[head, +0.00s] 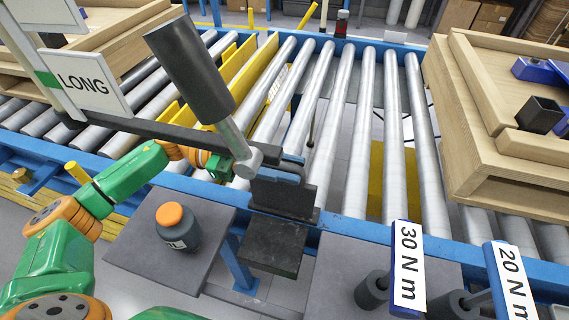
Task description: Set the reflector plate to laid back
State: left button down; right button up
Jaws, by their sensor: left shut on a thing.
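The plate's exact tilt is hard to tell. My right gripper is out of view.
The roller conveyor (355,130) runs behind the blue rail. A wooden pallet (470,120) stands at the right. A dark jar with an orange cap (175,228) sits on a grey shelf left of the plate. Signs "LONG" (90,85), "30 N m" (407,268) and "20 N m" (511,285) stand nearby.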

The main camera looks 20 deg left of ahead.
pick_arm(q)
jog(key=s+m, duration=0.3)
jog(key=s+f+m+b, duration=0.1)
jog(key=s, duration=0.1)
jog(key=shift+w, duration=0.1)
jog(key=c, duration=0.7)
grip_release()
jog(key=shift+c, duration=0.2)
